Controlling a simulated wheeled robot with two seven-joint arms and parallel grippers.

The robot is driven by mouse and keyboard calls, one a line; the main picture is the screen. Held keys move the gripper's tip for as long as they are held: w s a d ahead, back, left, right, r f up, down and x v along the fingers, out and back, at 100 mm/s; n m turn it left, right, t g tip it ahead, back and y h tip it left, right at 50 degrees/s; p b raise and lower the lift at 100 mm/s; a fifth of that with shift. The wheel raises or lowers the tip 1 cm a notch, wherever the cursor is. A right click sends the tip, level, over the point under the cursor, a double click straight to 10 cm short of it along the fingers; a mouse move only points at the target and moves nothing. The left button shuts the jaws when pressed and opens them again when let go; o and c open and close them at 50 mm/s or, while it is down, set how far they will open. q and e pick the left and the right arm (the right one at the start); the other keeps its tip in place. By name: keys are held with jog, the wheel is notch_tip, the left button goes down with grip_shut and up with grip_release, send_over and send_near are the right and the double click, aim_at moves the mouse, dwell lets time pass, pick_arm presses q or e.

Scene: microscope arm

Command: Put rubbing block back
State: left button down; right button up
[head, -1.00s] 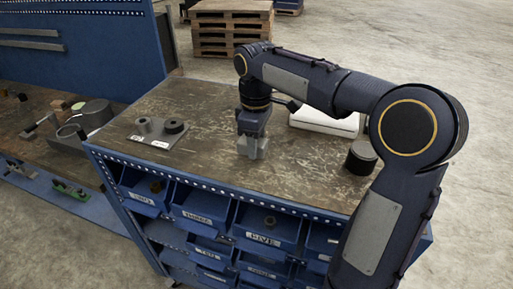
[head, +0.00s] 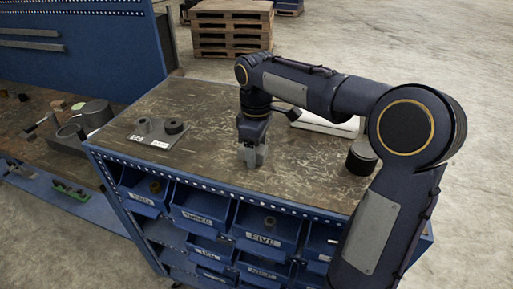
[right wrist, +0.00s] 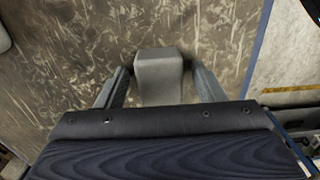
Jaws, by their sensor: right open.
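A small grey block (right wrist: 160,76), which looks like the rubbing block, stands on the worn tabletop (head: 215,110). My right gripper (head: 251,160) points down over it near the front middle of the table. In the right wrist view my right gripper (right wrist: 163,88) is open, with one finger on each side of the block and a narrow gap showing. In the head view the fingers mostly hide the block. My left gripper is out of view.
A dark cylinder (head: 361,158) stands at the right, close to my right arm. A white flat object (head: 330,124) lies behind my forearm. Blue bins (head: 203,208) fill the front below the tabletop edge. The tabletop between plate and gripper is clear.

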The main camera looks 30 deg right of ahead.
notch_tip(320, 180, up, 12)
jog(key=p, duration=0.1)
jog(key=shift+r, duration=0.15)
jog(key=s+a+f+m+t, duration=0.1)
jog(key=s+f, duration=0.1)
jog(key=s, duration=0.2)
jog(key=s+f+m+t+y, duration=0.1)
jog(key=s+f+m, duration=0.1)
jog(key=s, duration=0.3)
jog(key=s+a+f+m+t+y, duration=0.1)
jog(key=s+f, duration=0.1)
jog(key=s, duration=0.2)
jog(key=shift+s+a+f+m, duration=0.1)
jog(key=shift+s+a+m, duration=0.15)
jog(key=shift+a+m, duration=0.1)
jog(key=s+a+f+m+t+y, duration=0.1)
jog(key=s+a+f+m+t, duration=0.1)
jog(key=s+a+f+m, duration=0.3)
jog(key=s+f, duration=0.3)
jog(key=f, duration=0.1)
jog(key=shift+s+f+t+y, duration=0.15)
jog(key=shift+f+t+y, duration=0.15)
jog(key=shift+y, duration=0.1)
jog(key=shift+c, duration=0.3)
